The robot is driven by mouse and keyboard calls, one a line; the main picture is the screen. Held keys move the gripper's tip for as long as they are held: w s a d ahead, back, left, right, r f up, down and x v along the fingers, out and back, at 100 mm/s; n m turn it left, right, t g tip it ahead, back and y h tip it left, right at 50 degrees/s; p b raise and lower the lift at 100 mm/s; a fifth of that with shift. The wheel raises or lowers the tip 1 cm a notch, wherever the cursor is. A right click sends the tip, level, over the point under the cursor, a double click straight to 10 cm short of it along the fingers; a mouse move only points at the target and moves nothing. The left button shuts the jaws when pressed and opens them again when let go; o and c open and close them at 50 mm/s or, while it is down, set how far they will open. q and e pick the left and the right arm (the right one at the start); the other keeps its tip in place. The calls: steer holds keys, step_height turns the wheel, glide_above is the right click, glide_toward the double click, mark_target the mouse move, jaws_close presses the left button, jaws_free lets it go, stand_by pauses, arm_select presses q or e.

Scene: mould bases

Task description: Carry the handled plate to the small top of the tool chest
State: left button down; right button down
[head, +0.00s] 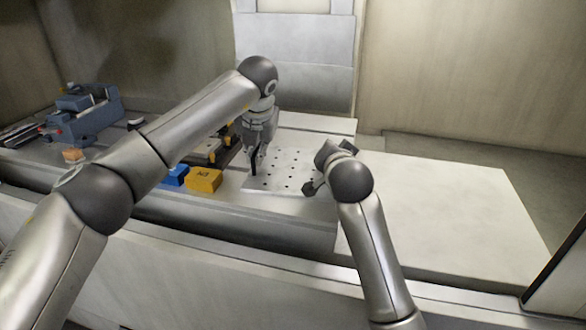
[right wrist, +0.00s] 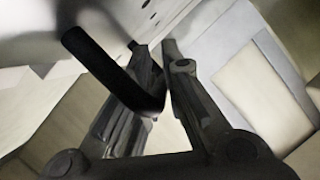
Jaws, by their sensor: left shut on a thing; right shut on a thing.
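The handled plate (head: 287,178) is a pale flat plate with rows of small holes, at the middle of the head view. My left gripper (head: 257,158) points down at its left side and is shut on a black handle (head: 254,167). My right gripper (head: 312,187) is at the plate's right side, partly hidden by its own wrist. In the right wrist view its fingers (right wrist: 162,95) are shut on another black handle bar (right wrist: 108,65). A broad pale top (head: 450,220) lies to the right; I cannot tell if it is the tool chest's small top.
A blue-grey vise (head: 85,118) stands on the machine bed at the left. A yellow block (head: 203,180) and a blue block (head: 174,176) lie just left of the plate. The pale top at the right is bare. Walls close off the back.

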arm_select(q)
steer(key=shift+r, duration=0.15)
arm_select(e)
steer(key=shift+r, duration=0.15)
arm_select(q)
steer(key=shift+w+r, duration=0.1)
arm_select(e)
steer(key=shift+w+r, duration=0.1)
